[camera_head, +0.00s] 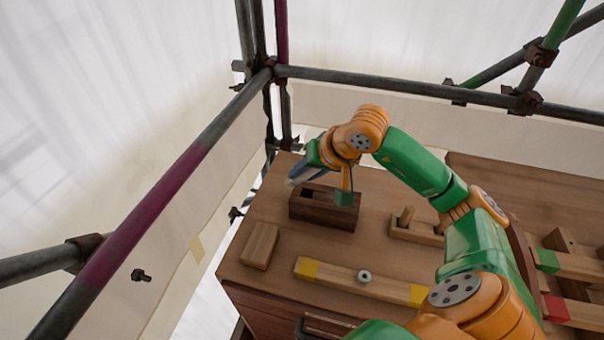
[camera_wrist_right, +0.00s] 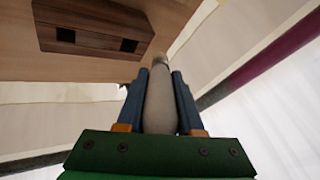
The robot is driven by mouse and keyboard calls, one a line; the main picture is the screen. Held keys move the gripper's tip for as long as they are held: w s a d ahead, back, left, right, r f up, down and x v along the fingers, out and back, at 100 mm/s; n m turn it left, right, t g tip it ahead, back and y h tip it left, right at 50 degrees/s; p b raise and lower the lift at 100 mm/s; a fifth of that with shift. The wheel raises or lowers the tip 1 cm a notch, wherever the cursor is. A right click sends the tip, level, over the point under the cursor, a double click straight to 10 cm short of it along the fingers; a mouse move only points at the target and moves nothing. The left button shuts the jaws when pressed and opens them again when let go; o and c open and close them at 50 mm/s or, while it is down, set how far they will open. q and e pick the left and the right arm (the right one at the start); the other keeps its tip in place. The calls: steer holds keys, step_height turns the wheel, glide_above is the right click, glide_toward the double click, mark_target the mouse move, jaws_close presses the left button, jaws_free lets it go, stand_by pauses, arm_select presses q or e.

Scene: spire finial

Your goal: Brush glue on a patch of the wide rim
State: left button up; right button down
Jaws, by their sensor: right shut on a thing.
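My right gripper (camera_head: 296,181) is over the far left part of the wooden bench, beside a dark wooden block (camera_head: 330,215). In the right wrist view, its two dark blue fingers (camera_wrist_right: 160,100) are shut on a grey tapered thing (camera_wrist_right: 160,104), whose narrow end points away from the palm. In the head view only a pale end of it shows at the fingertips. I cannot tell whether it is a brush. The dark block also shows in the wrist view (camera_wrist_right: 85,38), with two square openings, apart from the held thing. I cannot make out a wide rim. My left gripper is not in view.
The wooden bench (camera_head: 262,290) carries a small wooden block (camera_head: 261,245), a yellow-ended bar (camera_head: 335,279) with a grey ring (camera_head: 365,276) on it, and a slotted wooden holder (camera_head: 415,232). Scaffold tubes (camera_head: 165,195) run close along its left and back.

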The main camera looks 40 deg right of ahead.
steer(key=shift+r, duration=0.65)
steer(key=shift+w+r+p, duration=0.1)
steer(key=shift+r+p, duration=1)
steer(key=shift+r, duration=0.3)
steer(key=shift+f, duration=0.1)
steer(key=shift+f+b, duration=0.5)
steer(key=shift+b, duration=0.25)
steer(key=shift+r, duration=0.1)
